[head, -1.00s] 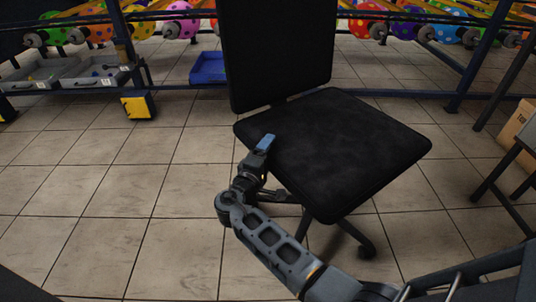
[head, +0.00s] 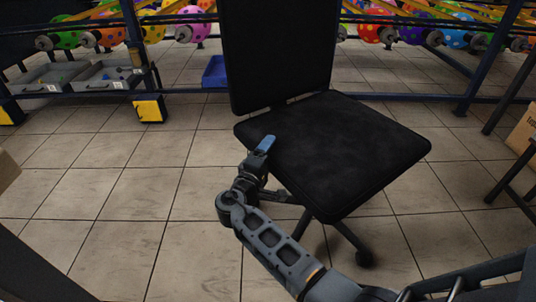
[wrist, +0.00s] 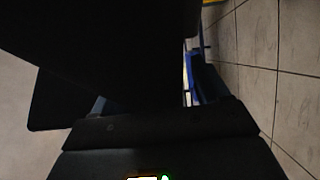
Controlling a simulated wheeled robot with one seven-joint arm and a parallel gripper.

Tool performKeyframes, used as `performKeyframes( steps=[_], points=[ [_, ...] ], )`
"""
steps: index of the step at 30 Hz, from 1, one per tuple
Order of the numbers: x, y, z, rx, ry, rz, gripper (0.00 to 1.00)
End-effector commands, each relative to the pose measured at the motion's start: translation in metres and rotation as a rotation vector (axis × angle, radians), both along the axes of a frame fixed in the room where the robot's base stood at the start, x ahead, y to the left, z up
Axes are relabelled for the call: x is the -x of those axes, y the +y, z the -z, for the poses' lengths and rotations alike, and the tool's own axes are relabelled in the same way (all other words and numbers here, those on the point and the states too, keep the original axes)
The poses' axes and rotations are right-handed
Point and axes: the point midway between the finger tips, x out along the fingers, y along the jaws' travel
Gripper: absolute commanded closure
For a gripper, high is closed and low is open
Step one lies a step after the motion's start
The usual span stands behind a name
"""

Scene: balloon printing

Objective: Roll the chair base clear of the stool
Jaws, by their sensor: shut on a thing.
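The black chair, with its flat seat (head: 335,150) and upright backrest (head: 277,50), stands in the middle of the head view. Part of its base, with dark legs and a caster (head: 364,258), shows below the seat. My gripper (head: 263,148) is at the seat's left front edge, shut on the chair; its fingers are largely hidden.
Racks with colored balloons line the back. Grey trays (head: 108,77), a yellow block (head: 149,109) and a blue bin (head: 214,72) stand behind at left. A cardboard box (head: 524,128) is at the right and another (head: 7,170) at the left edge. Tiled floor (head: 130,185) left of the chair is clear.

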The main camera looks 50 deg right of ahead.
Motion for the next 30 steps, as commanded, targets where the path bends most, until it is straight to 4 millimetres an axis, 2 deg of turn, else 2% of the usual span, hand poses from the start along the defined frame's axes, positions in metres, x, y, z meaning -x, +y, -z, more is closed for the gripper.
performKeyframes(
  steps=[1,6,7,9,14,23,30],
  points=[
    [-0.005,0.006,0.0,0.0,-0.001,-0.02,1.0],
    [-0.006,0.006,0.0,-0.001,-0.002,-0.021,1.0],
    [-0.005,0.006,0.0,-0.001,-0.002,-0.02,0.22],
    [-0.005,0.006,0.0,-0.001,-0.002,-0.018,0.16],
    [-0.003,0.003,0.0,0.0,-0.001,-0.012,0.0],
    [-0.001,0.005,-0.001,0.0,0.0,-0.009,0.0],
    [0.008,0.039,-0.003,0.0,0.001,-0.012,0.0]
  ],
)
